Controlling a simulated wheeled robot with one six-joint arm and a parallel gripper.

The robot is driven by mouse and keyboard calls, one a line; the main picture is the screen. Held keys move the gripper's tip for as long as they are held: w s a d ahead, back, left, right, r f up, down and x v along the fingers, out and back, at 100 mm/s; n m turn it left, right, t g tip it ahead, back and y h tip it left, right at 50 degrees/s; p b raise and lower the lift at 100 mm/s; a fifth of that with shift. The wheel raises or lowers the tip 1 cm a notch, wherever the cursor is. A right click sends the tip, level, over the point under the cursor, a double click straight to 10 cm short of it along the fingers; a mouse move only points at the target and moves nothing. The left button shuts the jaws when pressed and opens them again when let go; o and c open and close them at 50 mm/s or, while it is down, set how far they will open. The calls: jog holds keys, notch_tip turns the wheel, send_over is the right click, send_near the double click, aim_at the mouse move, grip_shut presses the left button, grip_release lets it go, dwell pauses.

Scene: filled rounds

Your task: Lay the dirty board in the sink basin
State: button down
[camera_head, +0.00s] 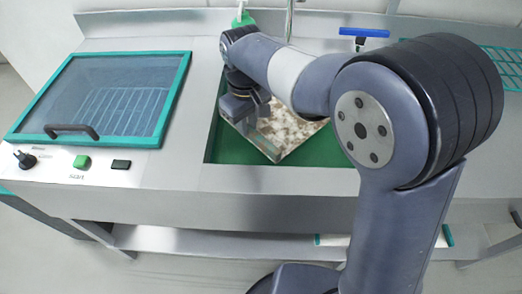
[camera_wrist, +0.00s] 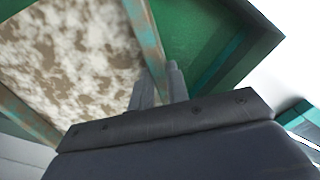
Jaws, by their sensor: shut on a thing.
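The dirty board (camera_head: 286,132) is pale with brown stains and lies tilted within the green sink basin (camera_head: 318,155). My gripper (camera_head: 250,128) is over the basin's left part, shut on the board's edge. In the wrist view the board (camera_wrist: 70,60) fills the upper left, and its greenish-brown edge runs between the fingers of my gripper (camera_wrist: 160,88). The basin (camera_wrist: 205,35) shows green beyond it. My arm hides part of the board and the basin's right side. I cannot tell whether the board touches the basin floor.
A glass-lidded unit (camera_head: 105,95) with a teal frame stands left of the basin, with a knob (camera_head: 25,159) and green button (camera_head: 81,161) in front. A faucet (camera_head: 290,20), green bottle (camera_head: 243,17) and blue-handled tool (camera_head: 363,33) are behind. A teal rack (camera_head: 500,62) is at right.

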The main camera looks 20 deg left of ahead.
notch_tip(320, 180, down, 13)
jog(key=shift+r+b, duration=0.1)
jog(key=shift+b, duration=0.35)
jog(key=c, duration=1.4)
grip_release()
jog(key=shift+o, duration=0.2)
notch_tip(320, 180, up, 12)
jog(key=shift+r+p, duration=0.1)
jog(key=shift+p, duration=0.45)
